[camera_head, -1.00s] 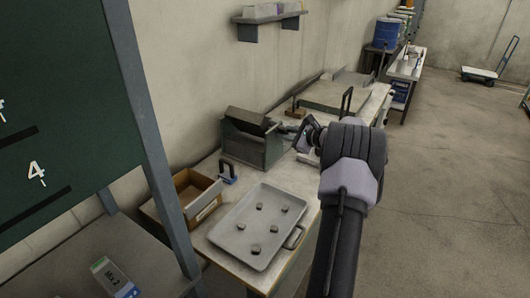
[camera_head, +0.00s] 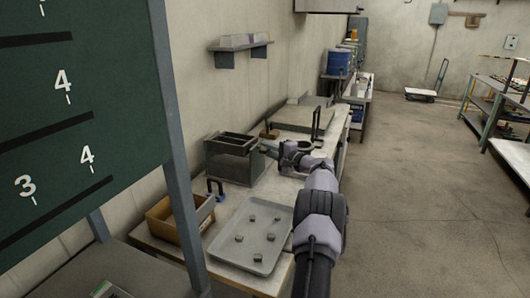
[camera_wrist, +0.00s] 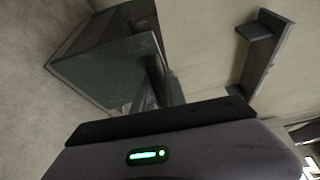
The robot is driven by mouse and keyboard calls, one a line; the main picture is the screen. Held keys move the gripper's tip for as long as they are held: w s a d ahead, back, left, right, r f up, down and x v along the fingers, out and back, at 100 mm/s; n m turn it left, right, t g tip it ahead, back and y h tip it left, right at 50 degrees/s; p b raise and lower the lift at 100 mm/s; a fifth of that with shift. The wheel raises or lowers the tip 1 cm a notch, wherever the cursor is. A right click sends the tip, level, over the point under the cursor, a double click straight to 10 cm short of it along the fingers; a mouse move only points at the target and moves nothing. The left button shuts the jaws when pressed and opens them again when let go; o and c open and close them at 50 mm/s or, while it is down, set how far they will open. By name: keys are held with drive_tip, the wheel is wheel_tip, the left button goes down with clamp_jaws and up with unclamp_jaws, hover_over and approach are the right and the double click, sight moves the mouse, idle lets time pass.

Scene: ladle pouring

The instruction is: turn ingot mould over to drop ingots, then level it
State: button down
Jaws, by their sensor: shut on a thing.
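The ingot mould (camera_head: 232,143) is a dark trough set in the top of a grey-green stand (camera_head: 232,167) on the bench. It looks about level, with its open side up. My gripper (camera_head: 268,151) is shut at the mould's right end, where a grip part seems to be; the fingers and the exact contact are too small to see. Several small dark ingots (camera_head: 253,218) lie apart on a pale metal tray (camera_head: 222,243) in front of the stand. In the wrist view the stand (camera_wrist: 105,70) shows sideways, and the mould is mostly hidden.
A wooden box (camera_head: 168,219) and a blue-and-black handled object (camera_head: 215,188) stand left of the tray. A flat slab (camera_head: 305,118) lies behind the stand. A wall shelf (camera_head: 240,46) hangs above. The floor at right is open.

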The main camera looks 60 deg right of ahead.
drive_tip(key=shift+n, duration=0.5)
drive_tip(key=c, duration=1.4)
unclamp_jaws()
drive_tip(key=shift+o, duration=0.2)
drive_tip(key=p+v, duration=0.4)
drive_tip(key=v, duration=1.3)
drive_tip(key=shift+s+a+f, duration=0.15)
drive_tip(key=shift+f, duration=0.25)
